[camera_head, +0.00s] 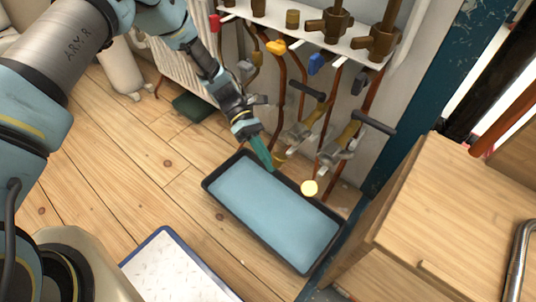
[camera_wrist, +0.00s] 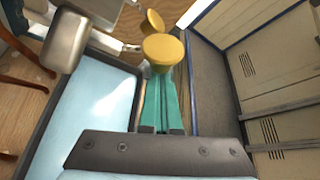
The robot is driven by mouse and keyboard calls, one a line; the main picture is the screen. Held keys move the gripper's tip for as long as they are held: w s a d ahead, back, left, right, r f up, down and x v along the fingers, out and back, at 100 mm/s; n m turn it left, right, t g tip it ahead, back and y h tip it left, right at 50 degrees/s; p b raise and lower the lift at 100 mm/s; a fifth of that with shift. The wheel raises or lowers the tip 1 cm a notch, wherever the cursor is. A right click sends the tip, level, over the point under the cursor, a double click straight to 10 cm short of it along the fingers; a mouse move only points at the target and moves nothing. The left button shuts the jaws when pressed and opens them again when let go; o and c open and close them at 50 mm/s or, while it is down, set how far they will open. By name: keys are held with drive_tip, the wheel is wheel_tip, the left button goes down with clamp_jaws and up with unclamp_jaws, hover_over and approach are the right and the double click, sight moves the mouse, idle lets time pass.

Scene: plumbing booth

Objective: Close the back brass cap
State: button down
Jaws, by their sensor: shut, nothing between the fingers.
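Two round yellow brass caps show near the ends of two grey taps. In the head view one cap (camera_head: 279,160) is right beside the fingertips of my gripper (camera_head: 269,163), partly hidden and small; the other cap (camera_head: 309,187) is farther right, over the tray's rim. In the wrist view the nearer cap (camera_wrist: 163,48) sits just past the teal fingertips of my gripper (camera_wrist: 157,78), and another cap (camera_wrist: 152,22) shows behind it. My gripper is shut and empty. I cannot tell whether the fingertips touch the nearer cap.
A dark-rimmed tray with a pale blue inside (camera_head: 209,186) lies on the wooden floor below the taps. The taps (camera_head: 338,155) have dark lever handles and hang by copper pipes. A wooden cabinet (camera_head: 440,210) stands to the right, a white radiator (camera_head: 178,68) behind.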

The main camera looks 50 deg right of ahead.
drive_tip(key=shift+d+r+p, duration=0.25)
drive_tip(key=shift+r+p, duration=0.9)
drive_tip(key=shift+p, duration=0.1)
drive_tip(key=shift+d+r, duration=0.15)
drive_tip(key=shift+p, duration=0.3)
